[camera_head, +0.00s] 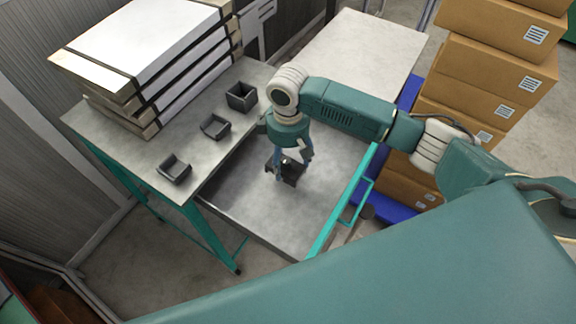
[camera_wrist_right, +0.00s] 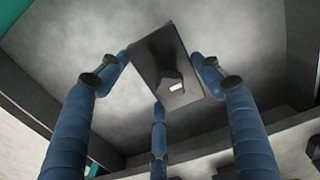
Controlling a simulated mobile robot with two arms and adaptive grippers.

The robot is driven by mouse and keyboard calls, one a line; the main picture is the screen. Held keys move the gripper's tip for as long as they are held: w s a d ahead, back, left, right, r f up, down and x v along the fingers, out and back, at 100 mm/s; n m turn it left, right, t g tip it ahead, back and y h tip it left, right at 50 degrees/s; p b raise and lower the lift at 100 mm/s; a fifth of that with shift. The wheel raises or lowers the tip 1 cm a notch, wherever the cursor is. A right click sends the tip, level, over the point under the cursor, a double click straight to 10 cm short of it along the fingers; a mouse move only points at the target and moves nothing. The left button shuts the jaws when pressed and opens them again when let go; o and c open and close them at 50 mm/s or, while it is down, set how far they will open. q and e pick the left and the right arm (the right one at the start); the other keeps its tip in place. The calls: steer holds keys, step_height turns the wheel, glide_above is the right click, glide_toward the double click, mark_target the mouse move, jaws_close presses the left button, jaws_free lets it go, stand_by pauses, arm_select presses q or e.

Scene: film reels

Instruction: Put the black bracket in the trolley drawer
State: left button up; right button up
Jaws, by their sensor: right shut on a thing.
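The black bracket (camera_head: 287,172) is at my right gripper (camera_head: 291,174), inside the open trolley drawer (camera_head: 316,200). In the wrist view the bracket (camera_wrist_right: 165,68) lies between the blue fingers of my right gripper (camera_wrist_right: 160,78), with the grey drawer floor (camera_wrist_right: 75,45) behind it. The right gripper is shut on the bracket. I cannot tell whether the bracket touches the drawer floor. The right arm reaches in from the right, over the drawer's front. My left gripper is not in view.
On the trolley top (camera_head: 190,140) stand a dark square bin (camera_head: 241,96) and two dark brackets or trays (camera_head: 215,126), (camera_head: 174,168). A strapped stack of white panels (camera_head: 150,55) is at the back left. Cardboard boxes (camera_head: 490,75) stand on the right. The drawer's front part is bare.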

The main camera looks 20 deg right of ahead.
mark_target(288, 168)
step_height(288, 168, down, 4)
steer(key=shift+r, duration=0.1)
steer(key=o, duration=1.4)
step_height(288, 168, up, 12)
steer(key=shift+b, duration=0.45)
